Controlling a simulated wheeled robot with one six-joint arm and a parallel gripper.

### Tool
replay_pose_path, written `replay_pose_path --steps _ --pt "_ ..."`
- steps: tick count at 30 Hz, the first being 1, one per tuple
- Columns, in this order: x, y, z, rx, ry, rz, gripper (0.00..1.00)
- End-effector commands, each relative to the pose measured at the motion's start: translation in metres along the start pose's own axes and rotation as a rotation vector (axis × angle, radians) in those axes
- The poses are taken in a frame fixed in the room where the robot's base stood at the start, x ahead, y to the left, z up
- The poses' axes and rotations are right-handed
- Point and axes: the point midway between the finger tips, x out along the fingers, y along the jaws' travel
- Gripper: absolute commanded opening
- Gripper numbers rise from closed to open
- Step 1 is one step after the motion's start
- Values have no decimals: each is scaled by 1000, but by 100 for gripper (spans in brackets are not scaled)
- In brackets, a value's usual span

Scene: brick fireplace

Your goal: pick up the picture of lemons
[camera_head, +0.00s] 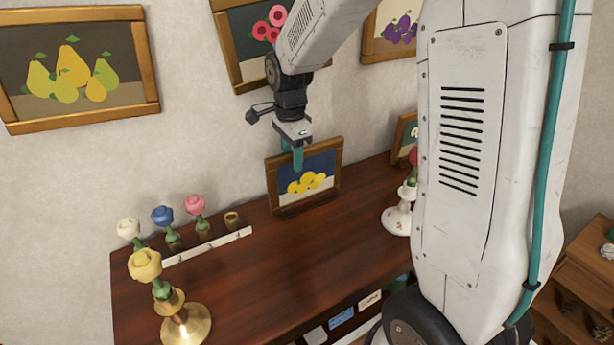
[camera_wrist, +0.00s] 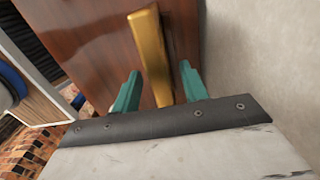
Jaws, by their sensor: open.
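The picture of lemons (camera_head: 307,184) shows yellow lemons on dark blue in a wooden frame. It stands on the dark wooden mantel (camera_head: 270,255), close to the wall. My gripper (camera_head: 297,160) points down at the picture's top edge, and its teal finger overlaps the upper part of the picture in the head view. In the wrist view my gripper (camera_wrist: 159,73) is open, with a finger on either side of the golden-brown frame of the lemon picture (camera_wrist: 150,50). I cannot tell whether either finger touches it.
Flowers in small pots stand in a row (camera_head: 200,240) left of the picture. A brass candlestick (camera_head: 185,322) is at the front left, a white candlestick (camera_head: 398,218) at the right. A small frame (camera_head: 402,138) stands behind. Pear (camera_head: 75,75) and other pictures hang above.

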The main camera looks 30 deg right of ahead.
Motion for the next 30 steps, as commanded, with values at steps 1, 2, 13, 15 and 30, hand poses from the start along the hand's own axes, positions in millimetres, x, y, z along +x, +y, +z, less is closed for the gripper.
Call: replay_pose_path --steps 1,2,13,15,30 --pt "2 0 0 0 0 0 44" --pt "2 0 0 0 0 0 44" --pt "1 0 0 -1 0 -1 0" --pt "1 0 0 -1 0 -2 0" --pt "-22 -1 0 -1 0 -6 0"
